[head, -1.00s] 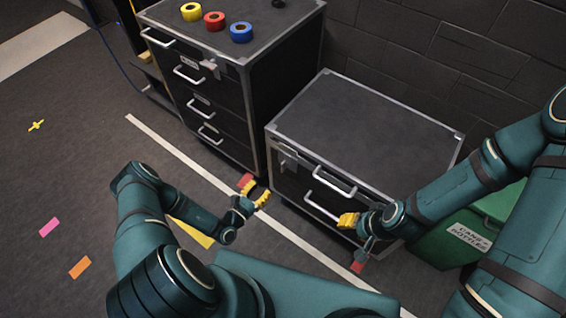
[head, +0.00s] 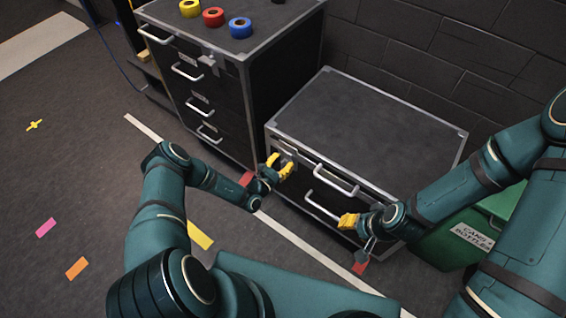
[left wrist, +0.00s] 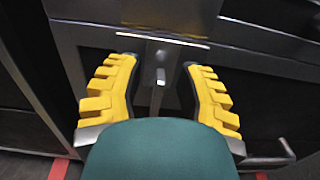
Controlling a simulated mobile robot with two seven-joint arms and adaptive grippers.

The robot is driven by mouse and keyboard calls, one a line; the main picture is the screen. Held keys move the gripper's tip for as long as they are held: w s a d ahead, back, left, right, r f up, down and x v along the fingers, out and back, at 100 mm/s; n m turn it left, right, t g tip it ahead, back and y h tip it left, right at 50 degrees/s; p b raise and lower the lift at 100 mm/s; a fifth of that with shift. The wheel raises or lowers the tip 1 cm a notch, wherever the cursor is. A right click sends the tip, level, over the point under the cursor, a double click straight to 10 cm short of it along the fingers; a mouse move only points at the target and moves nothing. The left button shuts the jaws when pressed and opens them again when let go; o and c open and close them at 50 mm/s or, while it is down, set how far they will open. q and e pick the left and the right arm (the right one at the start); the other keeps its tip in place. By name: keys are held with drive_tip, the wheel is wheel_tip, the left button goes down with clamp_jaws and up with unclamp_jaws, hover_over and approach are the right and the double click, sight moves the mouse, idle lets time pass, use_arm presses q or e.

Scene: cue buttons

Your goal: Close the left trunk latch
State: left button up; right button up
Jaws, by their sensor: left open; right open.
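The trunk is a low black case with silver edges (head: 365,120). Its left latch (left wrist: 160,76) is a grey metal piece on the front face, below the lid edge. My left gripper (head: 281,165) is at the trunk's front left, with its yellow fingers open. In the left wrist view the fingers (left wrist: 160,88) stand apart on either side of the latch, with gaps to it. In the head view the fingers partly hide the latch. My right gripper (head: 348,220) is open in front of the trunk's lower handle, its fingers hard to separate.
A taller drawer cabinet (head: 255,85) stands left of the trunk, with yellow, red and blue tape rolls (head: 213,17) on top. A green bin (head: 450,235) is at the right. A brick wall is behind. The floor at left is open, with coloured tape marks.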

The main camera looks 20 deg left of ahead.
sight(283, 157)
use_arm(q)
clamp_jaws()
drive_tip(key=shift+a+n, duration=0.1)
drive_tip(key=shift+n, duration=0.2)
drive_tip(key=n, duration=0.2)
drive_tip(key=a+n+b, duration=0.1)
drive_tip(key=n, duration=0.1)
drive_tip(key=shift+w+f+n, duration=0.15)
drive_tip(key=shift+w+n, duration=0.05)
drive_tip(key=shift+n, duration=0.1)
drive_tip(key=n, duration=0.3)
drive_tip(key=shift+w+a+f+n, duration=0.1)
drive_tip(key=shift+a+f+n, duration=0.1)
drive_tip(key=shift+a+n, duration=0.1)
drive_tip(key=n, duration=0.4)
drive_tip(key=shift+w+a+f, duration=0.1)
drive_tip(key=shift+a+f, duration=0.05)
drive_tip(key=shift+f, duration=0.25)
drive_tip(key=shift+f+n, duration=0.25)
drive_tip(key=shift+n, duration=1)
drive_tip(key=shift+f+n, duration=0.25)
drive_tip(key=shift+n, duration=1)
